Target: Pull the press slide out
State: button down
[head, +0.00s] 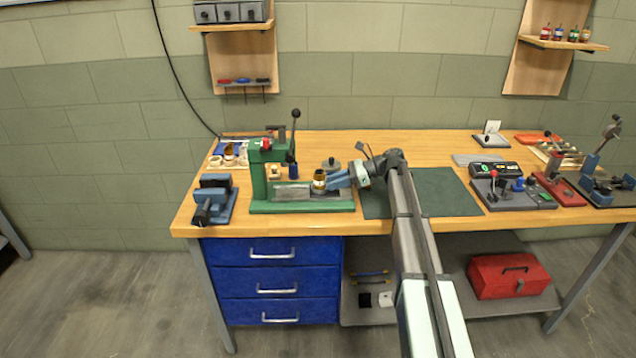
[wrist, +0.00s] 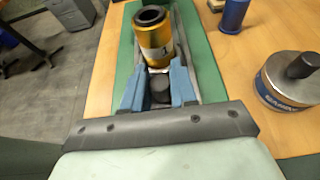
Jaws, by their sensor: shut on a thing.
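The green press (head: 258,175) stands at the left of the bench, with a black-knobbed lever (head: 294,135) at its top. The grey press slide (head: 290,192) lies along its green base. A gold cylinder (head: 319,181) stands upright on the slide's right end, clear of the press column; it also shows in the wrist view (wrist: 156,40). My gripper (head: 335,180) reaches in from the right, low over the base. In the wrist view its blue fingers (wrist: 157,76) are closed around a black knob (wrist: 159,90) at the slide's near end, just in front of the cylinder.
A silver weight with a black knob (wrist: 290,80) stands beside the base, and a blue cylinder (wrist: 232,14) stands farther along that side. A blue vise (head: 212,200) is at the far left. The dark green mat (head: 445,190) is clear beside my arm.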

jog(key=shift+d, duration=0.7)
jog(key=c, duration=1)
grip_release()
jog(key=v, duration=1.4)
jog(key=shift+f, duration=0.1)
